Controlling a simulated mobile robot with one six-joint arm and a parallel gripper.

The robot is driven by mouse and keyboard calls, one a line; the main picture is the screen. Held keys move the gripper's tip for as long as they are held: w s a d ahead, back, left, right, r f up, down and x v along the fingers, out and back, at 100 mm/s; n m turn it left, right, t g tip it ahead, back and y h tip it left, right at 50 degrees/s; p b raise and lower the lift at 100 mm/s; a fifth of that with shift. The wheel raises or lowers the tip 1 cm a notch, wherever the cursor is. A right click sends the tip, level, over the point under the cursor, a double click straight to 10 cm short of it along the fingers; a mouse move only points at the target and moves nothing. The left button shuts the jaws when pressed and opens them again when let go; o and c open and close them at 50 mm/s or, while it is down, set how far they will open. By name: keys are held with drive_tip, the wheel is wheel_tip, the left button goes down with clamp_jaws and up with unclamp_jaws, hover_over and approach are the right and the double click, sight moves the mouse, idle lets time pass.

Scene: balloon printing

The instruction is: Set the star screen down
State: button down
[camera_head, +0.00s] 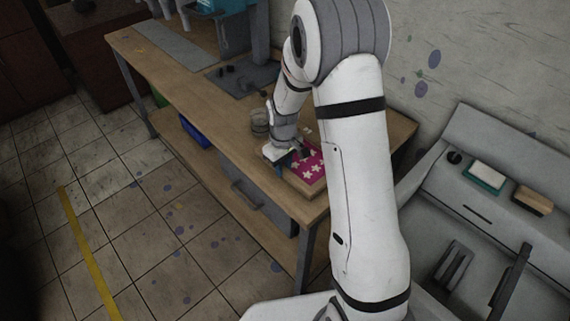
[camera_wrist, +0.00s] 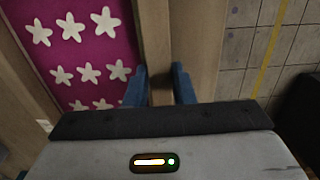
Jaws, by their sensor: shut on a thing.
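The star screen is a magenta panel with rows of white stars in a wooden frame. In the wrist view its magenta face (camera_wrist: 90,50) fills the upper left, and the blue fingers of my gripper (camera_wrist: 160,82) are shut on the frame's wooden edge. In the head view the star screen (camera_head: 311,168) is at the near end of the wooden bench, partly hidden by my arm. My gripper (camera_head: 283,163) is at its left edge there. I cannot tell whether the screen touches the bench top.
The wooden bench (camera_head: 180,85) runs to the back left, with a clear jar (camera_head: 259,122) and a blue-grey machine (camera_head: 243,50) on it. A sink unit (camera_head: 480,215) with a sponge (camera_head: 487,174) and brush stands at right. The tiled floor (camera_head: 165,235) is open at left.

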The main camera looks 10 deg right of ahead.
drive_tip(key=shift+f+b, duration=0.2)
drive_tip(key=shift+b, duration=0.1)
drive_tip(key=c, duration=1.2)
unclamp_jaws()
drive_tip(key=shift+c, duration=0.2)
drive_tip(key=shift+r, duration=0.1)
wheel_tip(320, 180, up, 12)
drive_tip(key=s+d+r+m+t, duration=0.1)
drive_tip(key=s+d+r+m, duration=0.1)
drive_tip(key=s, duration=0.6)
drive_tip(key=s+d+r+m+t, duration=0.1)
drive_tip(key=s+d+r+m, duration=0.1)
drive_tip(key=s+r, duration=0.2)
drive_tip(key=s+d+r+m+t, duration=0.1)
drive_tip(key=s+r, duration=0.3)
drive_tip(key=s, duration=0.7)
drive_tip(key=shift+s+d+m+b, duration=0.35)
drive_tip(key=shift+d+m, duration=0.1)
drive_tip(key=shift+m, duration=0.45)
drive_tip(key=shift+c, duration=0.8)
